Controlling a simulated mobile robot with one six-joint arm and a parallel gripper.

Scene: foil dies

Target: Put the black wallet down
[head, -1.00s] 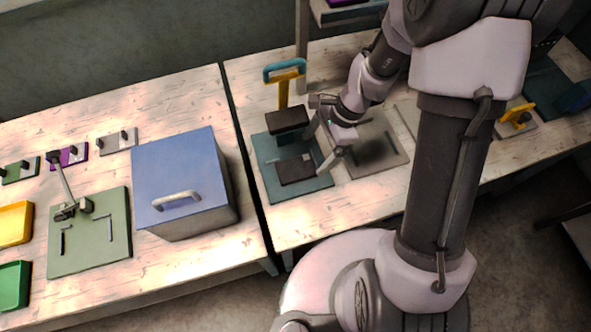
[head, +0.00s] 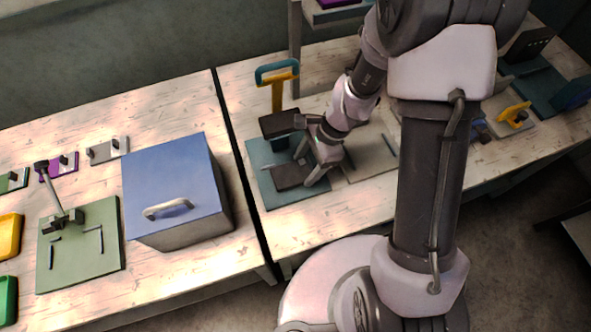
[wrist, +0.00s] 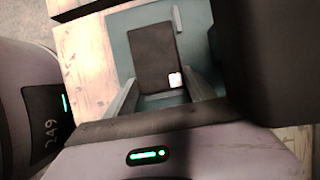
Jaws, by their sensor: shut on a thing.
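The black wallet (head: 292,176) is a flat dark rectangle at the front of a teal-based hand press (head: 272,200). It lies flat on or just above the base; I cannot tell if it touches. My gripper (head: 308,163) reaches in from the right and is shut on the wallet's near end. In the wrist view the wallet (wrist: 153,50) extends out from between my two fingers (wrist: 163,97), over the teal base. A small bright patch shows at its lower right corner. The press's dark head (head: 281,123) stands behind the wallet, with a yellow post and blue handle above.
A grey plate (head: 372,158) lies right of the press. A blue box (head: 170,175) with a handle and a green press (head: 105,262) stand on the left table, across a dark gap. A yellow-handled tool (head: 514,114) stands far right. Bare wood lies in front of the press.

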